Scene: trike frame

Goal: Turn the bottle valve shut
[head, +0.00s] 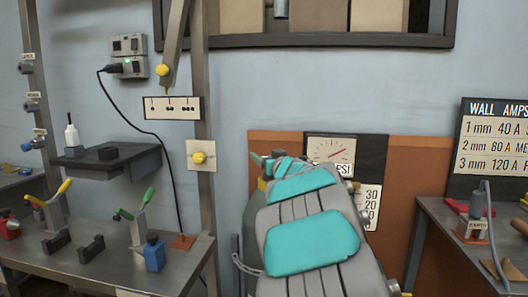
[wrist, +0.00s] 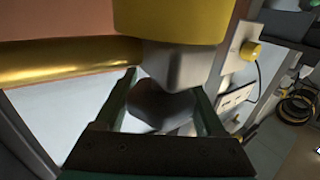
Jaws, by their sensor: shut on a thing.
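In the head view my grey and teal arm reaches toward the gas bottle (head: 252,215), a grey-green cylinder standing by the orange wall panel. The arm hides most of the bottle and its valve. In the wrist view my gripper (wrist: 165,88) has its two dark green fingers on either side of a dark grey part of the bottle valve (wrist: 160,105) and is shut on it. A lighter grey block (wrist: 180,65) and a yellow part (wrist: 185,20) sit just beyond, with a brass tube (wrist: 70,62) to the left. The fingers' contact is partly hidden.
A pressure gauge (head: 331,150) and a number board are behind my arm. A metal workbench (head: 185,265) with clamps stands at left, below a small shelf (head: 125,160). Another bench (head: 435,225) stands at right. A steel post (head: 203,100) is left of the bottle.

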